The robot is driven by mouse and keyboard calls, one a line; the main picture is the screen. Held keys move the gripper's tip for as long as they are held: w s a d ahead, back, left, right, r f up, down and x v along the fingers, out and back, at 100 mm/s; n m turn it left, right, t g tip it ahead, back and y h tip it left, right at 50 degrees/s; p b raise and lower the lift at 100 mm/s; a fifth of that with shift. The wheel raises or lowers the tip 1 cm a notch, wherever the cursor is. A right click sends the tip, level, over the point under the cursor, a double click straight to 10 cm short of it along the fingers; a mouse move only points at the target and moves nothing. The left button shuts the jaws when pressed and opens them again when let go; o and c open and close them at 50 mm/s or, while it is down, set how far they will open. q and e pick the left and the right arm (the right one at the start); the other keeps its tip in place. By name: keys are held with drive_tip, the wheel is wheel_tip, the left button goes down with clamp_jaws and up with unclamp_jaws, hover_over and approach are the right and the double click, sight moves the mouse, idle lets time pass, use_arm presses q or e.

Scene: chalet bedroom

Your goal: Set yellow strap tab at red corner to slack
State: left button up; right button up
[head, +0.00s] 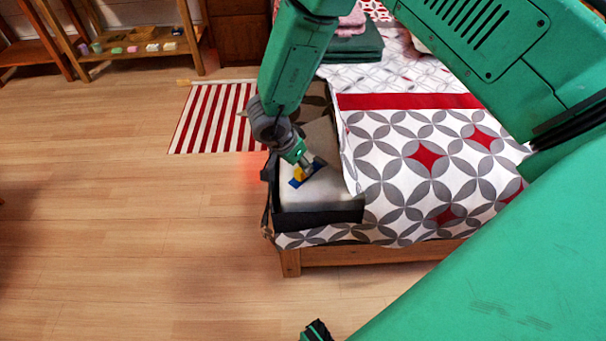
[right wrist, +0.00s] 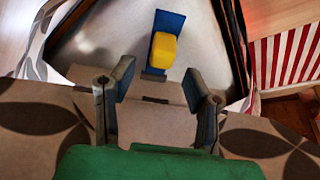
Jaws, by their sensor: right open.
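The yellow strap tab (head: 299,174) sits on a small blue plate (head: 318,167) on the pale top of a dark-edged corner piece (head: 318,215) at the bed's near left corner. In the right wrist view the yellow tab (right wrist: 163,48) is a rounded block on the upright blue plate (right wrist: 167,20), just beyond the fingertips. My right gripper (head: 307,165) is over the tab in the head view. In the right wrist view my right gripper (right wrist: 157,82) is open, with nothing between its fingers.
The bed (head: 400,165) has a patterned grey, white and red cover. A faint red glow (head: 255,172) shows on the floor beside the corner piece. A red-striped rug (head: 215,118) lies left of the bed. A wooden shelf (head: 140,55) stands farther back. The left floor is clear.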

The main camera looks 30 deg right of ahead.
sight(298, 170)
wheel_tip(298, 170, down, 3)
drive_tip(key=shift+w+d+r+b, duration=0.1)
drive_tip(key=shift+d+r+b, duration=0.05)
drive_tip(key=shift+b, duration=0.25)
drive_tip(key=shift+w+f, duration=0.1)
drive_tip(key=shift+f, duration=0.45)
drive_tip(key=shift+d+f, duration=0.15)
drive_tip(key=shift+d, duration=0.3)
clamp_jaws()
drive_tip(key=shift+w+d+p, duration=0.15)
drive_tip(key=shift+d+p, duration=0.1)
drive_tip(key=shift+p, duration=0.05)
drive_tip(key=shift+w+d+r+p, duration=0.15)
drive_tip(key=shift+d+r+p, duration=0.1)
drive_tip(key=shift+d+p, duration=0.15)
drive_tip(key=shift+w+d, duration=0.1)
drive_tip(key=shift+d, duration=0.25)
drive_tip(key=shift+d+f, duration=0.15)
drive_tip(key=shift+d, duration=0.05)
unclamp_jaws()
drive_tip(key=shift+d, duration=0.1)
use_arm(q)
drive_tip(key=shift+a, duration=0.4)
use_arm(e)
drive_tip(key=shift+a, duration=0.2)
